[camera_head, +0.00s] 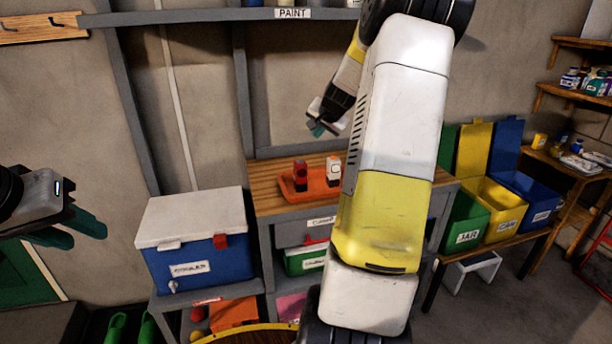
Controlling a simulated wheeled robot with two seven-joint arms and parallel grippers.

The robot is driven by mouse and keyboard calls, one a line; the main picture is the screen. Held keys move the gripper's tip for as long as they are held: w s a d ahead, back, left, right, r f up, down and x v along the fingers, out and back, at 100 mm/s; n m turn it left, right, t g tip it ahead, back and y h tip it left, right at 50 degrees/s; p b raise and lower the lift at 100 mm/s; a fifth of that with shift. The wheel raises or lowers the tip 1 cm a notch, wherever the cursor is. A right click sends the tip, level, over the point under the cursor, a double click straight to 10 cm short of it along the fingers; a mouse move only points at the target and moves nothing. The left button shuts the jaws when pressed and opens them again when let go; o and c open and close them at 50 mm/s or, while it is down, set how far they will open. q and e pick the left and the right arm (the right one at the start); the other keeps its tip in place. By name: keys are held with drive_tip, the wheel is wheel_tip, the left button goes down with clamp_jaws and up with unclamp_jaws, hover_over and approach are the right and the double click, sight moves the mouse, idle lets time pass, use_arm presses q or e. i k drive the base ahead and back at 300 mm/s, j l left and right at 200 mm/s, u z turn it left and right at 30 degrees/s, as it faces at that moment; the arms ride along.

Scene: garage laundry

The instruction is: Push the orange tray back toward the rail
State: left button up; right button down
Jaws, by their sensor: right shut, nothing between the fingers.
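The orange tray (318,187) lies on the wooden worktop (268,194) of the grey shelving unit. A red and black item (300,175) and an orange and white item (333,171) stand on it. A grey rail (292,149) runs along the back of the worktop, behind the tray with some wood between. My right gripper (318,130) is shut and empty, in the air above and behind the tray in the picture. My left gripper (80,232) hangs at the far left, its dark green fingers apart and empty, far from the tray. My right arm hides the worktop's right part.
A blue cooler (196,262) with a white lid stands left of the worktop. Green, yellow and blue open bins (500,208) stand on a bench at the right. A shelf labelled PAINT (293,14) is above. Drawers and boxes sit below the worktop.

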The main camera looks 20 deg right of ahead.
sight(317, 189)
drive_tip(key=z, duration=1.1)
